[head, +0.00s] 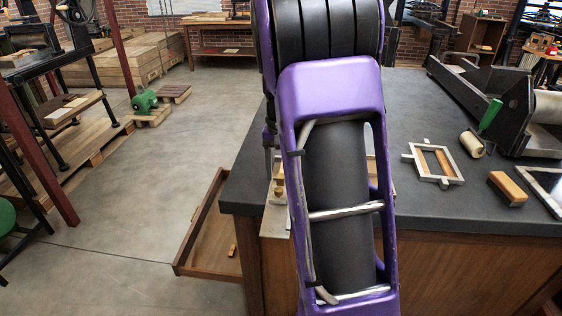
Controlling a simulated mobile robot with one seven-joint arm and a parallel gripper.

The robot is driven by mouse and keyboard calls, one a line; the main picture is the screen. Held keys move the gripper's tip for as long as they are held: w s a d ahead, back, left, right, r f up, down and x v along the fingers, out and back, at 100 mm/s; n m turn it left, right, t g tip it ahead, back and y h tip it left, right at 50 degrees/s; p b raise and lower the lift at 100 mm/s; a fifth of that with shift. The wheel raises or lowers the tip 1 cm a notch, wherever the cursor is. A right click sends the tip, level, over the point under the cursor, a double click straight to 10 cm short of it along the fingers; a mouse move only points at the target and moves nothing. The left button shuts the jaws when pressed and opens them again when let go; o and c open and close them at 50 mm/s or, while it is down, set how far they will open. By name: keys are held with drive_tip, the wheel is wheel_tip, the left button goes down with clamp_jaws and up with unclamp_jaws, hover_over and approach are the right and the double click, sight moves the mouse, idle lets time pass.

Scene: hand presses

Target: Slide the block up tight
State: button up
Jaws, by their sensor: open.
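My purple and black arm (335,170) stands upright across the middle of the view and hides much of the dark worktop (410,105) behind it. My gripper does not show. Which block the task means cannot be told. A pale wooden piece with a small knob (278,192) shows partly at the left edge of my arm, near the worktop's front left corner; the rest is hidden. A small metal frame with wooden strips (434,163) lies flat on the worktop. A wood-topped block (507,188) lies to its right.
An open drawer (198,245) juts out left, with a small wooden piece inside.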

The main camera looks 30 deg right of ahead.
wheel_tip(320, 180, up, 17)
drive_tip(key=p, duration=0.3)
drive_tip(key=shift+r, duration=0.2)
drive_tip(key=shift+f, duration=0.1)
